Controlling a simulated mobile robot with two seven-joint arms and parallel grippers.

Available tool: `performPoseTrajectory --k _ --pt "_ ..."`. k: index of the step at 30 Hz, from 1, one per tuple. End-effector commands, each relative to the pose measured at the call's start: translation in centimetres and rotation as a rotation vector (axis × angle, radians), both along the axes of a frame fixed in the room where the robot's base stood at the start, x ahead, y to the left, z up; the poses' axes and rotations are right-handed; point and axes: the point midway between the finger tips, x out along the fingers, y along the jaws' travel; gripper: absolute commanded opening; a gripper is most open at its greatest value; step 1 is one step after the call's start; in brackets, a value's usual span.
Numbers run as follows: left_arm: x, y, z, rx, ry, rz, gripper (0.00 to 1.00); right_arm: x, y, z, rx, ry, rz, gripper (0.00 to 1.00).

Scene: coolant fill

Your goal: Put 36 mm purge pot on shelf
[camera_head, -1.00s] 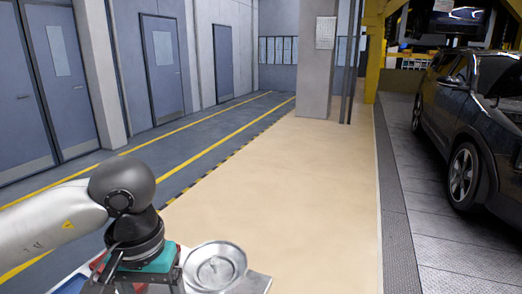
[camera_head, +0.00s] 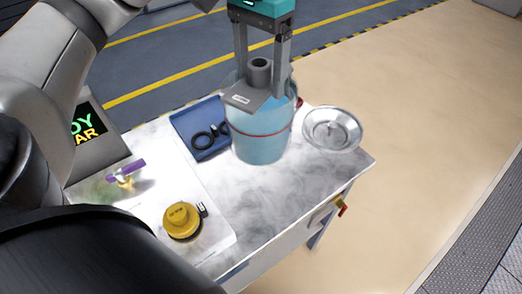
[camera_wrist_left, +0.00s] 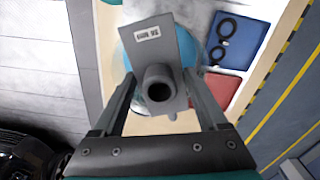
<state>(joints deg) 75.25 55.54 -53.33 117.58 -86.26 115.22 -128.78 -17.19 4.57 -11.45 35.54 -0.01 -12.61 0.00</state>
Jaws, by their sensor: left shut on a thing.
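The grey purge pot (camera_head: 259,72) is a short hollow cylinder on a flat plate with a white label. My left gripper (camera_head: 262,88) points down and is shut on it. In the left wrist view the pot (camera_wrist_left: 158,88) sits between the fingers (camera_wrist_left: 159,78), and its label is too small to read surely. In the head view the pot overlaps the top of a blue translucent bucket (camera_head: 260,146). The gap between them cannot be told. My right gripper is out of view. No shelf can be clearly made out.
The bucket stands on a marbled cart top (camera_head: 300,178). Around it are a blue tray (camera_head: 190,123) with black rings, a metal dish (camera_head: 333,129), a yellow cap (camera_head: 182,220) and a purple-handled item (camera_head: 126,170). Open beige floor (camera_head: 430,110) lies to the right.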

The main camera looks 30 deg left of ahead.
Motion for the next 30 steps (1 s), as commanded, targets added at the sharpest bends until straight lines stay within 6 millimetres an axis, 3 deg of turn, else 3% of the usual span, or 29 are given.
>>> performPoseTrajectory --k 5,15,30 --pt "-0.1 0.0 -4.1 -0.001 0.002 0.000 0.00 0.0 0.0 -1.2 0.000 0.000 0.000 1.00" --pt "0.0 0.0 -11.5 -0.001 0.000 0.001 0.00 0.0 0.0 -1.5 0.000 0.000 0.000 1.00" --pt "0.0 -0.1 -16.0 -0.001 -0.001 0.001 0.00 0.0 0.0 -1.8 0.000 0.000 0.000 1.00"
